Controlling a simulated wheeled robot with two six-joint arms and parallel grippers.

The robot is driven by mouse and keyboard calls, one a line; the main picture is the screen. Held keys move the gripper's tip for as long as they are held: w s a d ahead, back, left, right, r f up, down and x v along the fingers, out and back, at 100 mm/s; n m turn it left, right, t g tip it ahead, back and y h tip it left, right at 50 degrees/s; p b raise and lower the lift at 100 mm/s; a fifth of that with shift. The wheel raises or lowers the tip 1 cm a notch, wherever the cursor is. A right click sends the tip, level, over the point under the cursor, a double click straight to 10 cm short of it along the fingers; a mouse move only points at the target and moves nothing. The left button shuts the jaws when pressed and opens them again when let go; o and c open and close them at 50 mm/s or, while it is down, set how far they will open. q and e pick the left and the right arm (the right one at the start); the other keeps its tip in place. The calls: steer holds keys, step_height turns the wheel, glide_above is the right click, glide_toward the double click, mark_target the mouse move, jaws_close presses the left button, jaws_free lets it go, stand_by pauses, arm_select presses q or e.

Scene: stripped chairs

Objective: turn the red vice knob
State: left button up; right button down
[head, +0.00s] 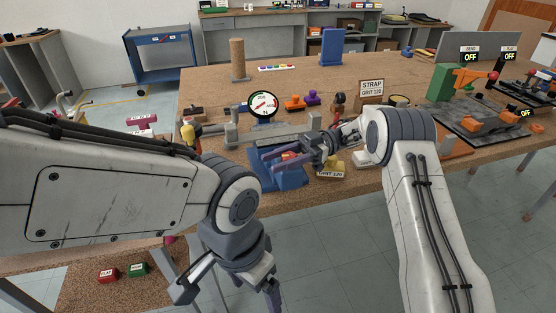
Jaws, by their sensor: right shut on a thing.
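The blue vice (290,180) stands at the front edge of the workbench. Its red knob (287,156) shows as a small patch of red in front of the vice, partly hidden by gripper fingers. My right gripper (294,158) reaches in from the right, with its fingers at the knob, and is shut on it. The knob's exact angle is too small to tell. My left gripper (228,290) hangs low in front of the bench, below the vice, with its fingers spread apart and nothing between them.
A round dial gauge (263,105) stands behind the vice. A green and orange machine (445,84) occupies the right. The back middle of the bench (390,75) has free room.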

steer(key=shift+w+r, duration=0.1)
steer(key=shift+r, duration=0.1)
steer(key=shift+c, duration=1.9)
jaws_free()
steer(key=shift+f, duration=0.1)
steer(key=r, duration=0.2)
steer(key=s+d+r+p, duration=0.1)
steer(key=r, duration=0.1)
steer(key=d+r, duration=0.1)
steer(key=r, duration=0.1)
steer(key=shift+s+d+r, duration=0.2)
steer(key=shift+r, duration=0.05)
steer(key=s+d+r+p, duration=0.4)
steer(key=d+p, duration=0.3)
steer(key=p, duration=0.3)
steer(key=shift+s+d+r+p, duration=0.2)
steer(key=shift+d+r+p, duration=0.05)
steer(key=shift+d+p, duration=0.15)
steer(key=shift+w+a, duration=0.1)
steer(key=shift+a, duration=0.05)
